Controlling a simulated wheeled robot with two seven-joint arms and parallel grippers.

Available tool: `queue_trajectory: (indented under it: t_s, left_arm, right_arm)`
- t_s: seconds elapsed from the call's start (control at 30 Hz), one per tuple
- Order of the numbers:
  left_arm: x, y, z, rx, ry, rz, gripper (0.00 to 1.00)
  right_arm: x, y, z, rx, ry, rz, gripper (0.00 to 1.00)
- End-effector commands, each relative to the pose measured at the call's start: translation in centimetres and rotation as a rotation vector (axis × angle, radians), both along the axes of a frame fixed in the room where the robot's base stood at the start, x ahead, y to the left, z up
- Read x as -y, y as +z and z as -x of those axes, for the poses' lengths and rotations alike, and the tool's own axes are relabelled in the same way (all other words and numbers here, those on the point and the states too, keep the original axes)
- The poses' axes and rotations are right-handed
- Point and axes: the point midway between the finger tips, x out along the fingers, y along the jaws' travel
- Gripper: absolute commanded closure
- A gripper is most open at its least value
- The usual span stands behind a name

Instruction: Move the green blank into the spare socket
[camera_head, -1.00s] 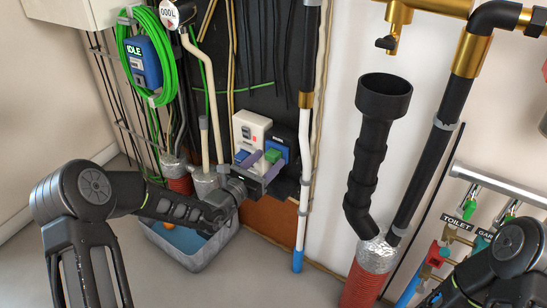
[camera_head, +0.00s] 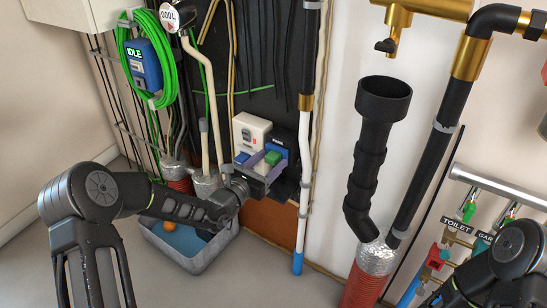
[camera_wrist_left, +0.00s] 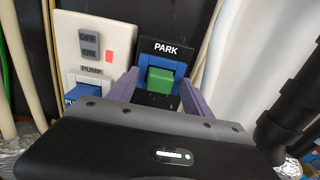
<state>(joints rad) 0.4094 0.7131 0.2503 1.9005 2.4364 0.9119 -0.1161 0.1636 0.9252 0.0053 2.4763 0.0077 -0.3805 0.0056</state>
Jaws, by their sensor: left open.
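The green blank (camera_head: 273,157) sits in the blue socket of the black unit marked PARK (camera_wrist_left: 173,48). In the left wrist view the green blank (camera_wrist_left: 160,80) shows between my two purple fingers. My left gripper (camera_head: 265,167) is open, one finger to each side of the blank; I cannot tell whether either touches it. The gripper's body (camera_wrist_left: 150,140) fills the bottom of the wrist view. I cannot make out a socket marked as spare in either view. My right arm shows at the lower right of the head view, its gripper out of frame.
Left of the PARK unit is a white panel (camera_wrist_left: 92,38) with an OFF/ON switch, a PUMP label and a blue part (camera_wrist_left: 75,95). A white pipe (camera_head: 303,150) runs close on the right. A grey tub (camera_head: 190,262) stands below my left forearm.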

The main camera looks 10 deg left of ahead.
Motion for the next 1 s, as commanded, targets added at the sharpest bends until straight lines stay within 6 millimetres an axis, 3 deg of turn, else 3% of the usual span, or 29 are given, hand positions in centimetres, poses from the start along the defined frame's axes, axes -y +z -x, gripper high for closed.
queue_trajectory:
  t_s: [0.97, 1.0]
  left_arm:
    - [-0.02, -0.02, -0.01, 0.0, 0.0, 0.0, 0.42]
    - [-0.02, -0.02, -0.01, 0.0, 0.0, 0.0, 0.45]
  right_arm:
    - [0.0, 0.38, -0.01, 0.0, 0.0, 0.0, 0.43]
    - [0.0, 0.38, -0.01, 0.0, 0.0, 0.0, 0.43]
